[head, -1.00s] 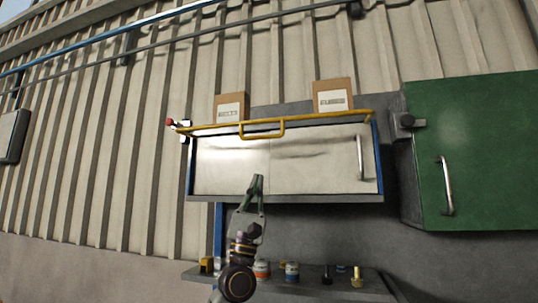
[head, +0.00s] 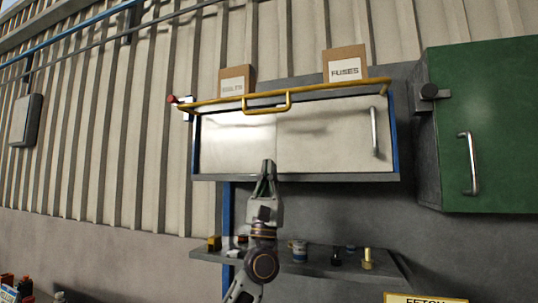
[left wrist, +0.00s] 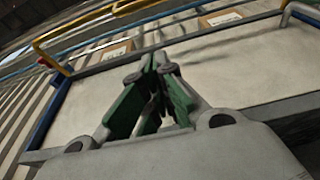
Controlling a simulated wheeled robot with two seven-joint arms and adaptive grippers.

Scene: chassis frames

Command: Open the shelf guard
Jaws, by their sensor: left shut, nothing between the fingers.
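The shelf guard is a yellow bar (head: 215,102) with a raised handle loop (head: 267,103) at its middle. It runs across the top front of a white-doored wall cabinet (head: 330,140), in front of two boxes. My left gripper (head: 268,163) is shut and empty, in front of the cabinet's lower edge and below the handle loop, apart from the bar. In the left wrist view, the green fingers (left wrist: 155,65) meet at their tips, and the yellow guard (left wrist: 65,35) shows beyond them at the upper left. My right gripper is not in view.
Two cardboard boxes, one labelled FUSES (head: 345,66), the other (head: 236,84) less readable, stand on top of the cabinet. A green cabinet (head: 480,130) juts out at the right. A lower shelf (head: 318,266) holds several small items. A red-tipped part (head: 172,99) sits at the bar's left end.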

